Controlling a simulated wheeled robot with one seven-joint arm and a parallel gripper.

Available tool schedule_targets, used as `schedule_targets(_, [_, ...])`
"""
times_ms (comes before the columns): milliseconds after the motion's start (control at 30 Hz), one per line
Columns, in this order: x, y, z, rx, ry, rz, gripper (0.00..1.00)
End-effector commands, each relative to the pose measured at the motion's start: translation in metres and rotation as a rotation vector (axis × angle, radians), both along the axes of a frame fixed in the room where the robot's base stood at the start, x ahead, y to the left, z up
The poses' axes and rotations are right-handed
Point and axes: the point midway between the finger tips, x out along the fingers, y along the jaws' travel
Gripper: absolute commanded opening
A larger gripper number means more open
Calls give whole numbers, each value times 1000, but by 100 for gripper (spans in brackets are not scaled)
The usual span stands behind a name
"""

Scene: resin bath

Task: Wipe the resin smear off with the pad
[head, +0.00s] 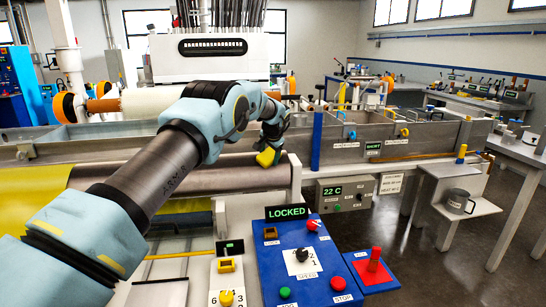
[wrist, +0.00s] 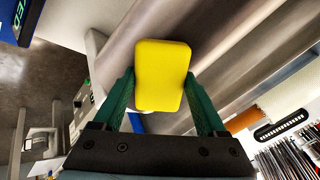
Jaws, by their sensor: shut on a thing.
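The yellow pad (head: 267,157) is in my gripper (head: 272,143), right at the near end of a grey metal roller (head: 235,172). In the wrist view my gripper (wrist: 162,85) has its green fingers on both sides of the pad (wrist: 162,70), and the pad stands out past the fingertips. The roller's grey surface (wrist: 225,40) lies behind the pad. I cannot tell whether the pad touches it. I cannot make out a resin smear in either view; the pad and my arm cover part of the roller.
A blue control panel (head: 300,262) with buttons and a LOCKED sign (head: 287,212) stands in front. A blue post (head: 317,140) rises right of my gripper. The long metal bath (head: 420,130) extends right.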

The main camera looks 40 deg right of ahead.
Motion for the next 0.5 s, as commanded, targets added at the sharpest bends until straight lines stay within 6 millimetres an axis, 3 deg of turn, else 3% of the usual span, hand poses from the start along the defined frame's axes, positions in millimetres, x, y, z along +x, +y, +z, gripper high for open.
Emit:
schedule_targets(33, [7, 12, -8, 17, 2, 10, 14])
schedule_targets(200, [12, 26, -8, 18, 2, 12, 14])
schedule_targets(500, [19, 42, -6, 17, 3, 11, 14])
